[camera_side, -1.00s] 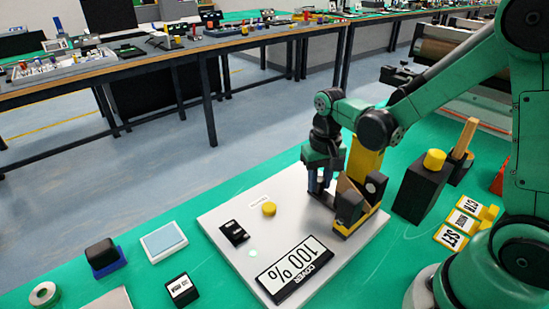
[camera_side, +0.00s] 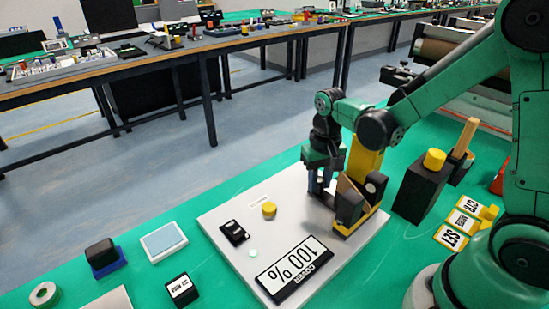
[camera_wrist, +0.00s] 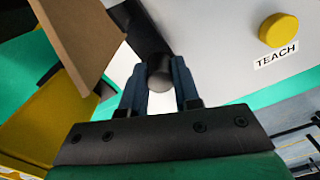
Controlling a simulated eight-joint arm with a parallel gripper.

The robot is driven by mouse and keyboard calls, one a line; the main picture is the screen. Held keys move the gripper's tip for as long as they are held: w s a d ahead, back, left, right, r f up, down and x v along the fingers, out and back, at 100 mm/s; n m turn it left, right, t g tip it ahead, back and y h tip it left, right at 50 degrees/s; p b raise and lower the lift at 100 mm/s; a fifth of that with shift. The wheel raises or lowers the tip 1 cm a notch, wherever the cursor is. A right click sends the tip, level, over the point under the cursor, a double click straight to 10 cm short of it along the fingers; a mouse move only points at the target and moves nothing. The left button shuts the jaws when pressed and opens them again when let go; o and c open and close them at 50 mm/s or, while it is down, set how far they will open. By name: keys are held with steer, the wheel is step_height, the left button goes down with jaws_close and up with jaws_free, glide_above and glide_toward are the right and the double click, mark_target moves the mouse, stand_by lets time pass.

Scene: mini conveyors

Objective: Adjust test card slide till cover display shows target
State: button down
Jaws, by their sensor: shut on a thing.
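The cover display (camera_side: 294,269) lies at the front of the light grey plate (camera_side: 225,222) and reads "100 %" with the word COVER. My gripper (camera_side: 320,187) is low over the plate's far part. In the wrist view its fingers (camera_wrist: 160,85) are closed on a small dark round knob (camera_wrist: 159,72). A brown card (camera_wrist: 82,40) stands to the left of the fingers; in the side view it shows (camera_side: 350,188) by a black and yellow sensor stand (camera_side: 349,213). The knob is hard to make out in the side view.
A yellow TEACH button (camera_side: 269,209), a small black module (camera_side: 234,232) and a pale round lamp (camera_side: 253,253) are on the plate. A black block with a yellow top (camera_side: 423,186) stands right of it. Yellow-edged label cards (camera_side: 463,224) lie near my base.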

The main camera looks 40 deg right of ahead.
steer(key=shift+w, duration=1.3)
steer(key=c, duration=0.6)
jaws_free()
steer(key=shift+c, duration=0.2)
steer(key=shift+r, duration=2.85)
steer(key=shift+s, duration=0.1)
